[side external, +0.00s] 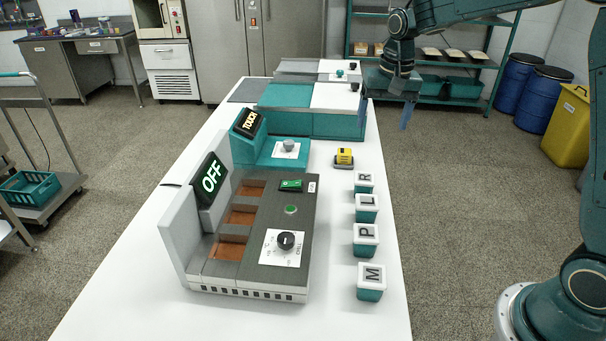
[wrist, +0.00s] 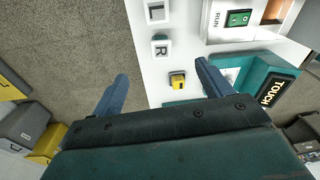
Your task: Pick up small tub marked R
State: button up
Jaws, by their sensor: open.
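The small tub marked R (side external: 364,182) is teal with a white lid and stands upright on the white table, at the far end of a row of lettered tubs. In the wrist view tub R (wrist: 160,47) lies beyond the fingertips, near the top centre. My gripper (side external: 385,112) is open and empty, fingers pointing down, high above the table's far right side. It is behind tub R in the side view and well apart from it. In the wrist view the two blue fingers (wrist: 163,73) are spread wide with nothing between them in contact.
Tubs marked L (side external: 367,207), P (side external: 366,239) and M (side external: 371,281) continue the row toward the front. A yellow and black block (side external: 344,157) sits just behind tub R. The grey machine with the OFF display (side external: 212,178) stands left of the row. The table's right edge is close.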

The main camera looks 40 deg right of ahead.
jog(key=m+g, duration=0.1)
jog(key=m, duration=0.1)
send_over(365, 177)
notch_tip(365, 177, down, 9)
jog(key=shift+w+a+r, duration=0.1)
jog(key=shift+a, duration=0.05)
jog(key=shift+f, duration=4.3)
jog(key=shift+f, duration=2.6)
jog(key=c, duration=1.2)
jog(key=shift+o, duration=0.2)
jog(key=shift+r, duration=0.2)
